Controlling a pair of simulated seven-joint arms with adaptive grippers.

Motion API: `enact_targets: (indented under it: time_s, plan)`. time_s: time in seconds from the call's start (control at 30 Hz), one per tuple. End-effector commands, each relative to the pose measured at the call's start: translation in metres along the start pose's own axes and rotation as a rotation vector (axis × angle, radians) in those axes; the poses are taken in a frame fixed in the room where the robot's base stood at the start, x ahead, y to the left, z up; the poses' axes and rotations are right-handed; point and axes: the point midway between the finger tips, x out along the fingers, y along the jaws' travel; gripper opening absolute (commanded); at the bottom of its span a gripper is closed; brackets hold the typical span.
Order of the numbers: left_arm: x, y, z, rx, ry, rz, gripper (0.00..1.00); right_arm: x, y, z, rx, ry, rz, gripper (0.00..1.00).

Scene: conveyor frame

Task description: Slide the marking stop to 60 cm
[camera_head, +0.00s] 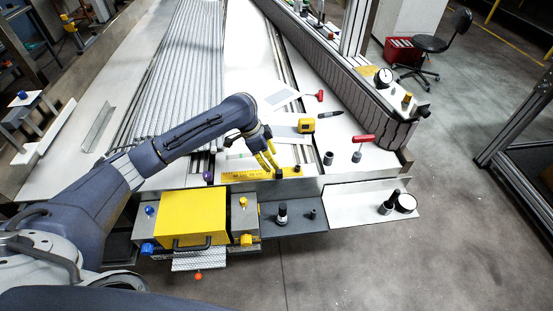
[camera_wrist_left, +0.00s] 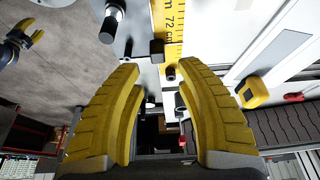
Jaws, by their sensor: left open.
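A yellow ruler (camera_head: 255,174) runs along the near edge of the bench. In the left wrist view the ruler (camera_wrist_left: 174,30) shows a printed 72 cm. A small black block (camera_head: 278,174), which looks like the marking stop, is at the ruler's near edge. It also shows in the left wrist view (camera_wrist_left: 157,48), just below the 72 mark. A smaller dark knob (camera_head: 298,168) is near it. My left gripper (camera_head: 273,163) is open and empty above the ruler, with the block beyond its fingertips. A dark gripper with yellow fingers, apparently my right one (camera_wrist_left: 28,32), shows small in the left wrist view.
A yellow tape measure (camera_head: 306,125), a black marker (camera_head: 330,114) and a red-handled tool (camera_head: 362,139) lie beyond the ruler. A yellow box (camera_head: 190,219) stands at the front left. Dark cylindrical parts (camera_head: 282,212) stand on a plate before the ruler.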

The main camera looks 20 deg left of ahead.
Motion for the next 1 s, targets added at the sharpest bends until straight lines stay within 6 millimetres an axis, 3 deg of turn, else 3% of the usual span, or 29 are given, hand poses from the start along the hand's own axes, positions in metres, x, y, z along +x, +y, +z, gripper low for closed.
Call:
enact_targets:
  time_s: [0.27,0.8,1.0]
  plan:
    - [0.02,0.005,-0.001,0.013,-0.003,0.01,0.36,0.0,0.0,0.0,0.0,0.0,0.0,0.44]
    - [0.082,0.004,0.0,0.011,-0.002,0.007,0.38,0.0,0.001,0.0,0.0,0.0,0.0,0.44]
    - [0.081,0.004,0.0,0.012,-0.003,0.007,0.15,0.0,0.001,0.0,0.0,0.0,0.001,0.44]
